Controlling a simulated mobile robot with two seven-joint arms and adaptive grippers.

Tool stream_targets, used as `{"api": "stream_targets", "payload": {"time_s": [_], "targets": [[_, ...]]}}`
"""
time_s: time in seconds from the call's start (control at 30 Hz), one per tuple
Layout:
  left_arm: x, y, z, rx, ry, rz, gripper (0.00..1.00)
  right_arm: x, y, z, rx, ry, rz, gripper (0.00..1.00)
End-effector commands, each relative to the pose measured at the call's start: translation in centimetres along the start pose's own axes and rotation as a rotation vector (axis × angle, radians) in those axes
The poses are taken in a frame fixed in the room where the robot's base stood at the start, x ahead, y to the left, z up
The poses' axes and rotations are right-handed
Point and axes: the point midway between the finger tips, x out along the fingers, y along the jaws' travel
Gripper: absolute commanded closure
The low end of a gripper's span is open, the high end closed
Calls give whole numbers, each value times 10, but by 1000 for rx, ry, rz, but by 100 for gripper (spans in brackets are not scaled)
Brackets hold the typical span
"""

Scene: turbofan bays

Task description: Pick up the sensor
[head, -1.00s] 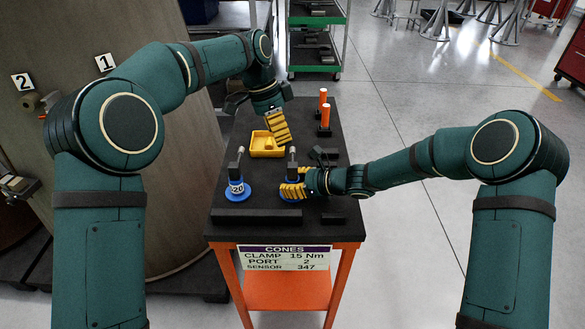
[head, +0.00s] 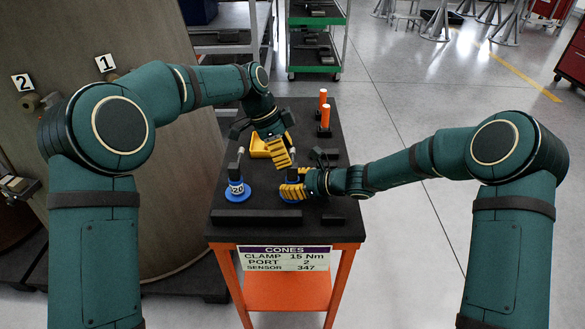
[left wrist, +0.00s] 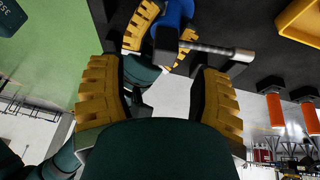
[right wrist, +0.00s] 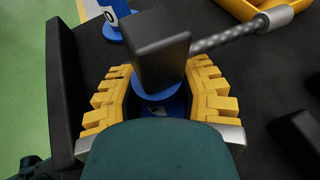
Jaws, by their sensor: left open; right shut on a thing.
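A sensor has a black block (right wrist: 155,45), a braided metal stem and a blue round base. It stands upright on the dark table top (head: 325,225). My right gripper (head: 293,190) is shut on this sensor, its yellow fingers around the blue part below the block. My left gripper (head: 286,163) is open just above and behind it, fingers pointing down; in the left wrist view the sensor's metal stem (left wrist: 215,49) lies beyond its fingertips, apart from them. A second similar sensor (head: 237,188), its label partly reading 20, stands to the left.
A yellow tray (head: 259,150) lies behind the sensors, partly hidden by my left gripper. Two orange-topped pegs (head: 325,115) stand at the back right. A dark bar (head: 256,216) lies along the front edge, above the sign (head: 285,259). A large curved panel (head: 100,180) stands left.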

Motion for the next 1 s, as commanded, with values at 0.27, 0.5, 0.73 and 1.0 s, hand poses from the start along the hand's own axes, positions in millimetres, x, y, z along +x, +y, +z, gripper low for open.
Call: {"api": "stream_targets", "payload": {"time_s": [0.27,0.5,0.73,1.0], "targets": [[39,-4,-1,1,-2,4,36,0,1,0,1,1,1,100],[48,-5,-1,0,0,1,36,0,0,-1,1,1,1,100],[48,-5,-1,0,0,1,69,0,0,-1,1,1,1,100],[48,-5,-1,0,-1,1,100,0,0,-1,0,1,1,100]]}}
